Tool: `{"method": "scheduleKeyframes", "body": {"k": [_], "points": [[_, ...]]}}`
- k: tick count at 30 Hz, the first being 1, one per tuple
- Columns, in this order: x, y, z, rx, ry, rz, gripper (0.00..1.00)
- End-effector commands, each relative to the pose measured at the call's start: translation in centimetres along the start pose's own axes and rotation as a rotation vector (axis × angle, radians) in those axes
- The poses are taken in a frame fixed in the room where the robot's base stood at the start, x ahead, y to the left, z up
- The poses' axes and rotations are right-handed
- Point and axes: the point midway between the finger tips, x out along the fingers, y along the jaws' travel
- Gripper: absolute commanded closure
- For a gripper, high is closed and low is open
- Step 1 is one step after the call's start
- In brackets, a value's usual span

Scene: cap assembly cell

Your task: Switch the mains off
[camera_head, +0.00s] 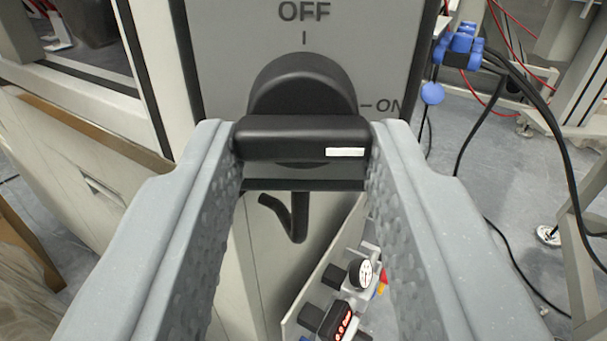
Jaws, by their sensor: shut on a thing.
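The mains switch (303,82) is a black round knob on a grey panel (220,60). A thick black handle bar (275,138) crosses its front and lies level. A white mark sits at the bar's right end, on the side of the ON label (388,106). The OFF label (304,11) is above the knob, with a short upright line below it. My gripper (303,140) has one grey finger at each end of the bar and is shut on it. The fingers hide the panel's lower corners.
A black hook (293,218) hangs below the panel. Lower down are a round gauge (361,273) and a red-lit display (341,320). Blue connectors (460,46) and loose cables are at the right. A pale cabinet (60,170) stands at the left.

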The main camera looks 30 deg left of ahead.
Motion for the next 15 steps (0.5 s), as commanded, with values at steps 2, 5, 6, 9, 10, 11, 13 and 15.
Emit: {"method": "scheduleKeyframes", "body": {"k": [2, 5, 6, 9, 10, 11, 13, 15], "points": [[0.0, -0.06, -0.01, -0.026, -0.001, -0.002, 0.9], [-0.02, 0.04, 0.0, -0.074, -0.002, -0.002, 0.9], [-0.03, 0.1, -0.01, -0.099, -0.002, -0.001, 0.9], [-0.03, 0.12, -0.01, -0.173, -0.002, -0.002, 0.9], [-0.03, 0.16, -0.01, -0.197, -0.003, -0.001, 0.9], [-0.01, 0.11, -0.03, -0.225, -0.002, -0.002, 0.9], [-0.03, 0.21, -0.02, -0.289, -0.002, -0.001, 0.9], [-0.01, 0.18, -0.02, -0.355, -0.001, -0.002, 0.9]]}}
